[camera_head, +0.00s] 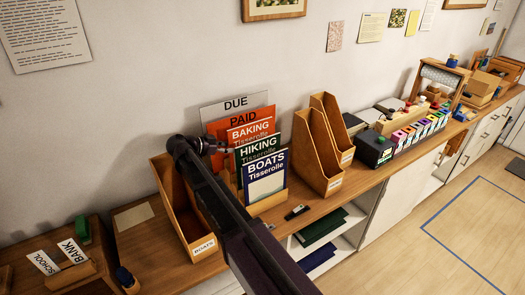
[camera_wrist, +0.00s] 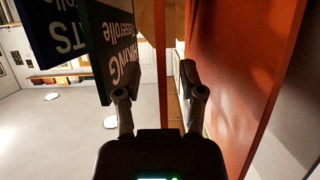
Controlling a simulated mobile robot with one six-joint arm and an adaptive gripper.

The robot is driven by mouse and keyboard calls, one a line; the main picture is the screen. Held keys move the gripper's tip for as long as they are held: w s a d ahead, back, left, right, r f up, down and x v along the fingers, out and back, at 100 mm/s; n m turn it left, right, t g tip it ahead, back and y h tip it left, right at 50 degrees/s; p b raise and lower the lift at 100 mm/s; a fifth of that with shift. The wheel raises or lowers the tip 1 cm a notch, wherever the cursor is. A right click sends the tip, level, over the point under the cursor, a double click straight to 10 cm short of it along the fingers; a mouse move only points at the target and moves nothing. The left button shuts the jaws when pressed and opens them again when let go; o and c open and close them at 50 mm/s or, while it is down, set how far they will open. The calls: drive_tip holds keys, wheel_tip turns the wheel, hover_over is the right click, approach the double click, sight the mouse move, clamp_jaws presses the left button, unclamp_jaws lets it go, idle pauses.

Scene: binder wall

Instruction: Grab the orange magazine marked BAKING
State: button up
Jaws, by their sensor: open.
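The orange BAKING magazine (camera_head: 251,131) stands upright in a wooden rack (camera_head: 270,201), between the red-orange PAID sheet (camera_head: 214,130) behind and the green HIKING magazine (camera_head: 271,143) in front. My gripper (camera_head: 222,148) is at its left edge. In the wrist view my gripper (camera_wrist: 159,72) is open, with a thin orange edge (camera_wrist: 160,45), apparently BAKING, between its fingers. I cannot tell whether either finger touches it. HIKING (camera_wrist: 124,55) is left of the fingers there, and the large PAID panel (camera_wrist: 235,70) is at the right.
The navy BOATS magazine (camera_head: 266,184) is frontmost, and the white DUE sheet (camera_head: 236,102) is rearmost. A wooden file holder labelled BOATS (camera_head: 203,246) stands left of the rack; more wooden holders (camera_head: 317,150) stand right. A small black object (camera_head: 296,212) lies on the shelf in front.

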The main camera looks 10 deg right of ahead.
drive_tip(key=x, duration=0.1)
drive_tip(key=b+x, duration=0.1)
drive_tip(key=x, duration=0.2)
drive_tip(key=shift+w+d, duration=0.3)
drive_tip(key=shift+w, duration=0.1)
clamp_jaws()
